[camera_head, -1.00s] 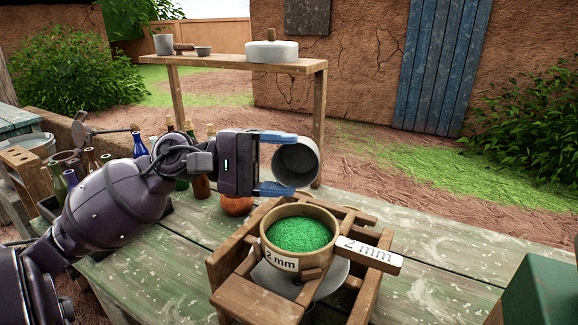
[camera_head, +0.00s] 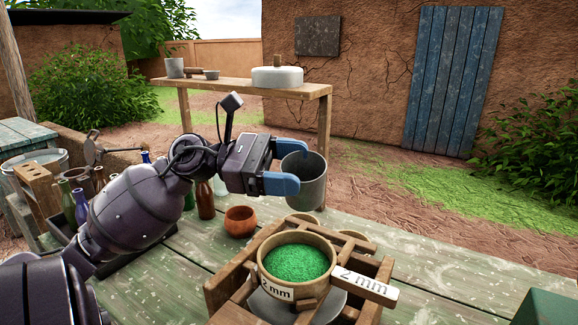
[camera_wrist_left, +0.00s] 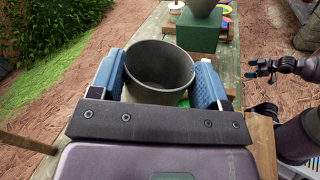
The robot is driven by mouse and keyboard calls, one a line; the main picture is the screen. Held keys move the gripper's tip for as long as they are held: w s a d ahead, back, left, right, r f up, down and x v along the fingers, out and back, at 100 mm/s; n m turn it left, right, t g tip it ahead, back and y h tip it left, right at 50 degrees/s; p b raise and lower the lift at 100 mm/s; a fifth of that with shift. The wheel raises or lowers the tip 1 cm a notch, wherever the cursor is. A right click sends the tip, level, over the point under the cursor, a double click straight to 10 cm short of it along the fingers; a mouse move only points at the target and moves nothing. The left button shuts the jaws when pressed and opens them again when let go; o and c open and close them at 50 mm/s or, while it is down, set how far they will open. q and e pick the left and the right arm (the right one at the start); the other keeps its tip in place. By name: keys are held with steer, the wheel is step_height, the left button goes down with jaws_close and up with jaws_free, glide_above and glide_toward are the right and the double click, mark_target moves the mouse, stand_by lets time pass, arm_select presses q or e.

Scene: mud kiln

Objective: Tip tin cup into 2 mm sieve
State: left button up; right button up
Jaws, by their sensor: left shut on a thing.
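The grey tin cup (camera_head: 306,186) is held by my left gripper (camera_head: 292,166), its blue fingers shut on either side of it. It is nearly upright, above and behind the sieve, clear of it. In the left wrist view the cup (camera_wrist_left: 158,85) sits between the fingers (camera_wrist_left: 160,82), and its inside looks bare and grey. The 2 mm sieve (camera_head: 268,265), a round tan frame with a labelled handle (camera_head: 365,284), holds bright green grains (camera_head: 297,262). My right gripper (camera_wrist_left: 262,69) shows small in the left wrist view, away from the cup; its jaws are unclear.
The sieve rests on a wooden frame (camera_head: 225,289) over a grey bowl (camera_head: 262,306), on a worn green table (camera_head: 440,285). An orange pot (camera_head: 240,222) and several bottles (camera_head: 205,200) stand left. A green block (camera_head: 548,308) is at the right front.

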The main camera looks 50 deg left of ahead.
mark_target(289, 197)
arm_select(q)
step_height(289, 197, up, 3)
steer(key=shift+s+r+n+p, duration=0.1)
steer(key=shift+s+n+p, duration=0.05)
steer(key=shift+n+p, duration=0.9)
steer(key=shift+r+n+p, duration=0.55)
steer(key=shift+n+p, duration=0.1)
steer(key=shift+p, duration=0.3)
arm_select(e)
steer(key=r, duration=0.1)
steer(key=s+r, duration=0.1)
steer(key=r, duration=0.1)
steer(key=shift+d+r, duration=0.1)
steer(key=shift+d, duration=0.1)
